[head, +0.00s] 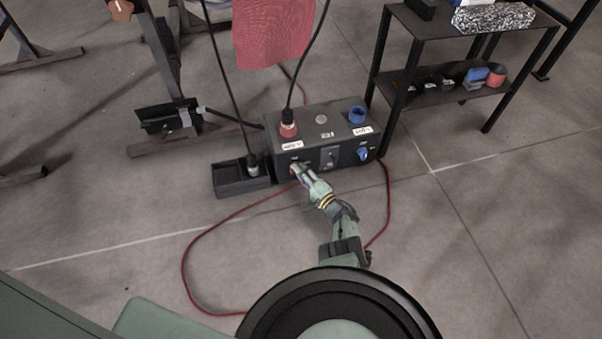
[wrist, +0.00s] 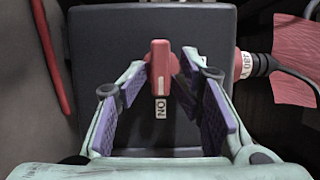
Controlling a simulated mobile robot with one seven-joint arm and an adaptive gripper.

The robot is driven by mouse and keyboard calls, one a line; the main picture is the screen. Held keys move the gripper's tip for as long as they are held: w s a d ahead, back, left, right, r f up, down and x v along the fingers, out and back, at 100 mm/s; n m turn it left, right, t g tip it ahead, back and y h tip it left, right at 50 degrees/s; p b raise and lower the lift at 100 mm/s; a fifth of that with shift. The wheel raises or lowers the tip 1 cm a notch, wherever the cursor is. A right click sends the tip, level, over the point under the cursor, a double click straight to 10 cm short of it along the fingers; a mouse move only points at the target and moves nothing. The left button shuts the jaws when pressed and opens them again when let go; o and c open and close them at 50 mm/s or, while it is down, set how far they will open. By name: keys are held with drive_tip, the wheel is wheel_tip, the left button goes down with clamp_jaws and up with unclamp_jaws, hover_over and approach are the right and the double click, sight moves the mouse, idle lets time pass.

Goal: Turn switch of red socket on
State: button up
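The dark power box (head: 335,118) stands on the floor in the head view. Its red socket (head: 288,129), with a plug and cable in it, is on the top left. In the wrist view the red switch (wrist: 160,68) sits on the box face (wrist: 95,50), with a label reading "ON" beside it. My gripper (wrist: 160,85) is in front of this face, with its two purple-padded fingers on either side of the switch and gaps showing. In the head view my gripper (head: 296,170) covers the red switch.
A blue socket (head: 357,114) and blue switch (head: 364,154) are on the box's right. A black tray (head: 238,181) stands left of it. A red cable (head: 185,262) loops over the floor. A black shelf (head: 440,95) stands behind right. A red cloth (head: 270,35) hangs above.

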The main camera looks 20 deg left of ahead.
drive_tip(key=shift+o, duration=0.3)
drive_tip(key=shift+r, duration=0.15)
idle(0.4)
drive_tip(key=s+d+r+n+t+h+p, duration=0.1)
drive_tip(key=s+d+r+n+h+p, duration=0.25)
drive_tip(key=n+p, duration=0.55)
drive_tip(key=s+d+r+n+t+h+p, duration=0.1)
drive_tip(key=s+d+r+n+h+p, duration=0.25)
drive_tip(key=p, duration=0.95)
drive_tip(key=w+d+r+m+t+h, duration=0.1)
drive_tip(key=w+d+r+t+h, duration=0.1)
drive_tip(key=w+r, duration=0.7)
drive_tip(key=w+d+r+m+t+h, duration=0.2)
drive_tip(key=w+d+r+h, duration=0.2)
drive_tip(key=w+r, duration=0.5)
wheel_tip(320, 180, up, 6)
drive_tip(key=shift+w+d+r+h+b, duration=0.15)
drive_tip(key=shift+w+d+h+b, duration=0.2)
drive_tip(key=shift+d, duration=0.55)
